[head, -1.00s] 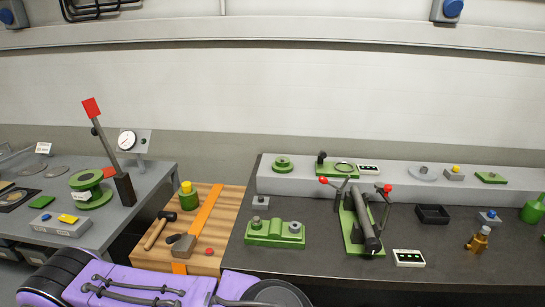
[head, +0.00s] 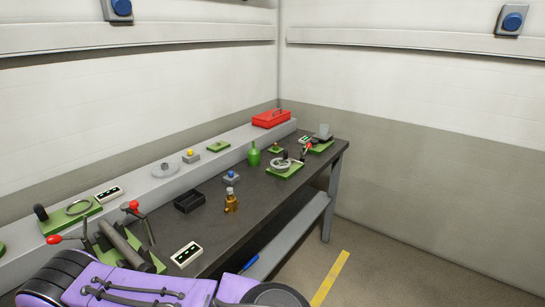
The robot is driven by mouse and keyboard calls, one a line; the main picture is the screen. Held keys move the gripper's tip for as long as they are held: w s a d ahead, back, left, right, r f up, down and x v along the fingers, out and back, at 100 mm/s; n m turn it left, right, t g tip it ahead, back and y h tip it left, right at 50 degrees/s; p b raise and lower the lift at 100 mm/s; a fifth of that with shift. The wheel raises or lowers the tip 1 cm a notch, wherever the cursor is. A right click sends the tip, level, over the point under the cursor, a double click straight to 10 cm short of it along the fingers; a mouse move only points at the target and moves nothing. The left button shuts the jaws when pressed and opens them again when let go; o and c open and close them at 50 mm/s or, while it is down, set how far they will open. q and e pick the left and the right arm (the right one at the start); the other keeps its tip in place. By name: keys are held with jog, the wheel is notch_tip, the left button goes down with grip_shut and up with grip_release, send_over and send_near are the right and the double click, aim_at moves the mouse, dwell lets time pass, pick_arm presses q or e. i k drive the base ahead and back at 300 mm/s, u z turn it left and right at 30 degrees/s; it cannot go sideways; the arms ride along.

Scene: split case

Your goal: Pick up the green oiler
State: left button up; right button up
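The green oiler (head: 254,156) is a small green bottle with a narrow neck. It stands upright on the dark bench, close to the front of the raised grey ledge. Its whole side facing me is in plain sight. Neither of my grippers shows in the head view, so I cannot see where they are relative to the oiler.
On the dark workbench (head: 230,222) stand a brass bottle (head: 231,204), a blue-button box (head: 231,178), a black tray (head: 189,202) and green-based fixtures (head: 285,168). A red toolbox (head: 271,119) sits on the grey ledge (head: 139,183). Floor is open at the right.

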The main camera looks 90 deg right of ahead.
aim_at(254, 154)
jog(key=z, duration=2.65)
